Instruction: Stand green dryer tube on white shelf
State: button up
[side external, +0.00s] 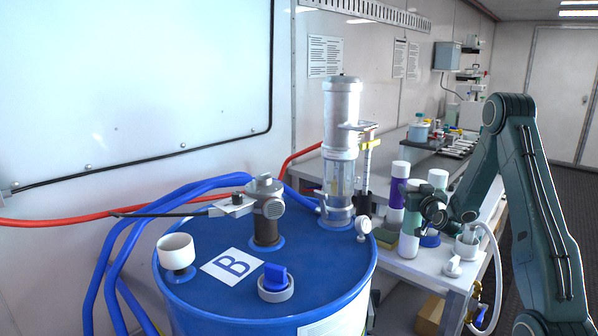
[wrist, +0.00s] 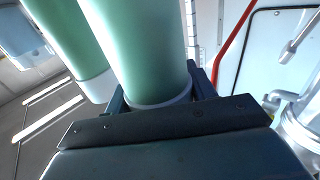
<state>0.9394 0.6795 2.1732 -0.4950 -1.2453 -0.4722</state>
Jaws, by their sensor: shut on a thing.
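A green dryer tube (side external: 410,222) with a white cap is upright over the white shelf (side external: 425,272), beside the blue drum. My gripper (side external: 427,207) is shut on this tube from the right. In the wrist view the held tube (wrist: 140,45) fills the space between the jaws (wrist: 160,92), with a pale ring at its end. I cannot tell whether its base touches the shelf. A second green tube (wrist: 65,38) with a white end is close beside it; its white cap (side external: 438,178) shows behind my gripper in the side view.
A purple tube (side external: 397,200) with a white cap stands just left of the held tube. A white cup (side external: 467,245) and a pale hose (side external: 494,250) are at the shelf's right. The blue drum (side external: 330,290) with a clear cylinder (side external: 340,150) stands at left.

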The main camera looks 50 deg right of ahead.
jog(key=o, duration=1.6)
jog(key=shift+f, duration=0.15)
jog(key=shift+o, duration=0.2)
jog(key=shift+v, duration=1.25)
jog(key=shift+s+a, duration=0.15)
jog(key=shift+s, duration=0.05)
jog(key=shift+w+a+r, duration=0.1)
jog(key=shift+r, duration=3.6)
